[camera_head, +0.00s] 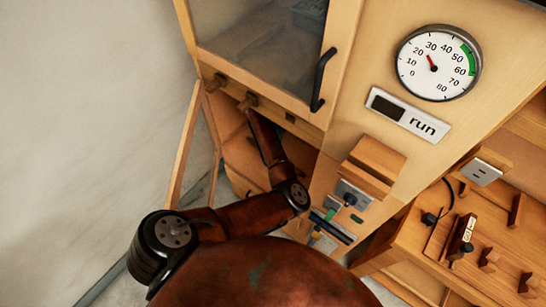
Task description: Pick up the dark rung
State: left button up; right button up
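I cannot pick out the dark rung with certainty. Dark bars (332,228) lie side by side low in the middle, partly hidden by my arm. Several dark brown pegs stand on the wooden panel at the right, one of them (516,210) near its upper edge. A brown arm of mine with black joints crosses the lower left and reaches up towards the cabinet front. No gripper fingers show clearly on it. My other gripper does not show.
A wooden cabinet with a glass door (262,45) and black handle (322,80) fills the upper middle. A round gauge (438,62) and a "run" sign (408,114) are right of it. A pale wall is at left.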

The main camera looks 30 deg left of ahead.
pick_arm(q)
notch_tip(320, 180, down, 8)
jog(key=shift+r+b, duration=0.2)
jog(key=shift+b, duration=0.55)
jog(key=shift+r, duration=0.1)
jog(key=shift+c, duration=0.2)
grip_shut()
